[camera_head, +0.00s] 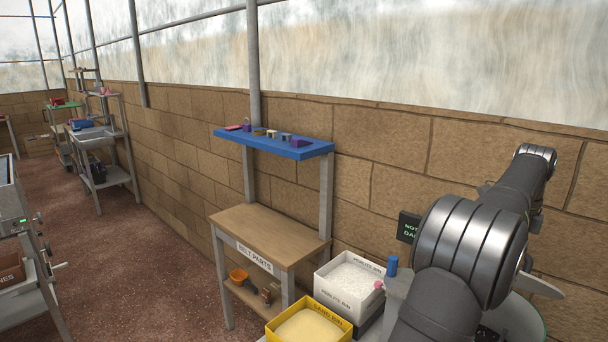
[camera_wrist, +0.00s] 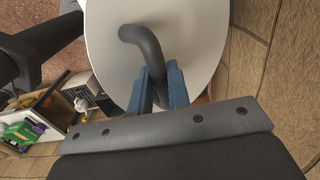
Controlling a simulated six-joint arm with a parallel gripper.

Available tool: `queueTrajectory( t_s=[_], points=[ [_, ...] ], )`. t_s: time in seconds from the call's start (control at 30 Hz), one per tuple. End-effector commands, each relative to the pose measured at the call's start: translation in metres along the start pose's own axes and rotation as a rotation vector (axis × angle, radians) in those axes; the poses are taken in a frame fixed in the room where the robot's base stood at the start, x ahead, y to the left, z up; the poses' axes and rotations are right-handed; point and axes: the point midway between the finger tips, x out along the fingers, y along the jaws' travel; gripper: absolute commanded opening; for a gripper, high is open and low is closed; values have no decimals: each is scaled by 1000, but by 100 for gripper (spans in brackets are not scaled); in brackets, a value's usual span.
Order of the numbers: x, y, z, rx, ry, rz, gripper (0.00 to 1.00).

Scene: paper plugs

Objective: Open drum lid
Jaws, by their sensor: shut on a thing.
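In the wrist view, the drum lid (camera_wrist: 200,35) is a pale round disc that fills the upper middle. A thick dark grey curved handle (camera_wrist: 143,42) stands out from it. My gripper (camera_wrist: 162,75) has its blue fingers on either side of the handle's lower end and is shut on it. The handle's end between the fingers is partly hidden. In the head view my arm covers the lower right, and the gripper and its grip on the handle are hidden. I cannot tell whether the lid is raised.
In the head view, a white perlite bin (camera_head: 348,284) and a yellow sand bin (camera_head: 275,326) stand left of my arm. A wooden bench (camera_head: 266,229) and blue shelf (camera_head: 315,151) are behind them. A block wall (camera_head: 385,175) runs close along the right.

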Motion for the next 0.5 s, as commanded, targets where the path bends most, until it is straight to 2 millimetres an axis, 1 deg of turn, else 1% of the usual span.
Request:
queueTrajectory(
  t_s=[0.03,0.3,0.5],
  points=[
    [-2,-5,0,-1,0,-1,0],
    [-15,-25,0,-1,0,-1,0],
    [-24,-37,0,-1,0,0,0]
  ],
)
